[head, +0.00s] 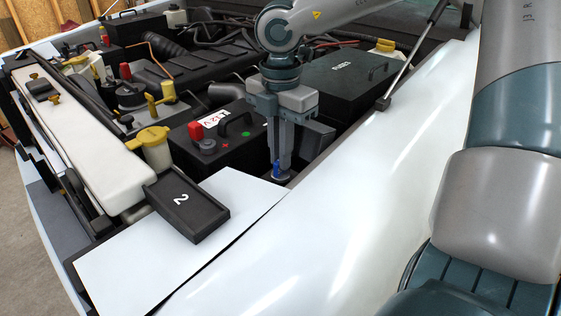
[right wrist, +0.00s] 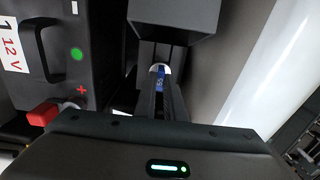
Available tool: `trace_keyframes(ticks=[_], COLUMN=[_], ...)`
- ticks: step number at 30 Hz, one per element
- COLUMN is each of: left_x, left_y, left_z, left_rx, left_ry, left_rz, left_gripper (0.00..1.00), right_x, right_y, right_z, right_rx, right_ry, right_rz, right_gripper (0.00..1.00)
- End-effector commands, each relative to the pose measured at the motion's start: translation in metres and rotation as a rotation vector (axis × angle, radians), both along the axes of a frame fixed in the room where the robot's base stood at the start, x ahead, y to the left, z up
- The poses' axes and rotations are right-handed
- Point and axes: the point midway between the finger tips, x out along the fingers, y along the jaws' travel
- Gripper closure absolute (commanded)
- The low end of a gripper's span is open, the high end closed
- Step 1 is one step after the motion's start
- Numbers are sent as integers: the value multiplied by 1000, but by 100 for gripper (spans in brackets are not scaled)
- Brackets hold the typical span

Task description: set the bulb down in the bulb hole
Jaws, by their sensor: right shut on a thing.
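My right gripper (head: 277,172) points straight down in the gap between the battery and the white fender. It is shut on the bulb (head: 276,170), of which a small blue part shows at the fingertips. In the right wrist view the blue part of the bulb (right wrist: 160,78) shows between the finger ends (right wrist: 160,82), with a pale round edge just beyond it. The bulb hole cannot be made out; the fingers and the dark surroundings hide the spot below the bulb. I cannot tell whether the bulb touches anything beneath. My left gripper is not in view.
The black 12 V battery (head: 215,150) with a red terminal cap stands close left of the fingers. A black fuse box (head: 345,80) lies behind. The white fender (head: 330,220) slopes up on the right. A black tray marked 2 (head: 205,222) lies at the front left.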

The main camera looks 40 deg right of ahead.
Motion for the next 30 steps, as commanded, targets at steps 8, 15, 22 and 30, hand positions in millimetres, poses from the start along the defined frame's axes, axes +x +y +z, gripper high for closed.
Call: trace_keyframes(ticks=[8,15,22,30], left_x=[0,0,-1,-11], left_y=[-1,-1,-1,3], left_z=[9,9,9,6], left_rx=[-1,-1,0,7], left_ry=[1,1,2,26], left_rz=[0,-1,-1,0], left_gripper=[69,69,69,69], right_x=[1,0,0,0], right_y=[0,0,0,0], right_z=[45,53,52,52], right_rx=[-1,0,0,0], right_ry=[-4,-1,-1,-1], right_rz=[-1,-1,-1,-1], right_gripper=[100,100,100,100])
